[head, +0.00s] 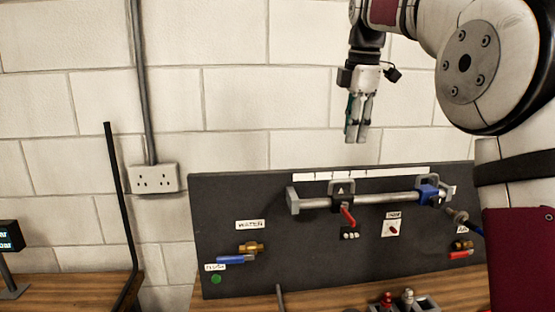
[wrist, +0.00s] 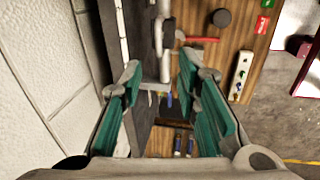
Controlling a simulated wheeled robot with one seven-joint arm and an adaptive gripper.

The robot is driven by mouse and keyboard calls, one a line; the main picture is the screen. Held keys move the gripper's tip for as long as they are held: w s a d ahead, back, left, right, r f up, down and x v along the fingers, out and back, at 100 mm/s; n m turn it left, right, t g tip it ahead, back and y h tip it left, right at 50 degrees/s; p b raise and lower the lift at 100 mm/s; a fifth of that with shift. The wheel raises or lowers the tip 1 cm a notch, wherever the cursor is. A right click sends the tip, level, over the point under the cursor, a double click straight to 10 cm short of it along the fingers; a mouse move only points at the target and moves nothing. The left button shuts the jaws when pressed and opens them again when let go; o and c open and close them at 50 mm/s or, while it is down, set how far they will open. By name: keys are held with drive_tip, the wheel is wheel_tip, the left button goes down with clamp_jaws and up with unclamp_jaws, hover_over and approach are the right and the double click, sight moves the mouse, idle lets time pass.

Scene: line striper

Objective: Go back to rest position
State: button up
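My gripper (head: 357,136) hangs fingers down in the head view, above the top edge of the dark panel (head: 225,205) and in front of the white block wall. In the wrist view my gripper (wrist: 160,72) shows its two green-lined fingers spread apart with nothing between them. It touches nothing that I can see. My arm comes in from the upper right of the head view.
The panel carries a grey rail (head: 380,198), a red lever (head: 348,216), a blue clamp (head: 430,190) and a blue-handled valve (head: 236,259). A black post (head: 119,200) stands left of it. A small display (head: 10,238) is at far left. The air above the panel is clear.

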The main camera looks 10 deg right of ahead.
drive_tip(key=s+a+f+m+t, duration=0.1)
drive_tip(key=s+a+m, duration=0.1)
drive_tip(key=s+m, duration=0.5)
drive_tip(key=s+a+f+m+t, duration=0.1)
drive_tip(key=s+a+f+m, duration=0.15)
drive_tip(key=s, duration=0.85)
drive_tip(key=s+a+f+m+t, duration=0.1)
drive_tip(key=s+f+m, duration=0.7)
drive_tip(key=s+f, duration=0.4)
drive_tip(key=s, duration=0.2)
drive_tip(key=shift+s+a+f, duration=0.3)
drive_tip(key=shift+a, duration=0.05)
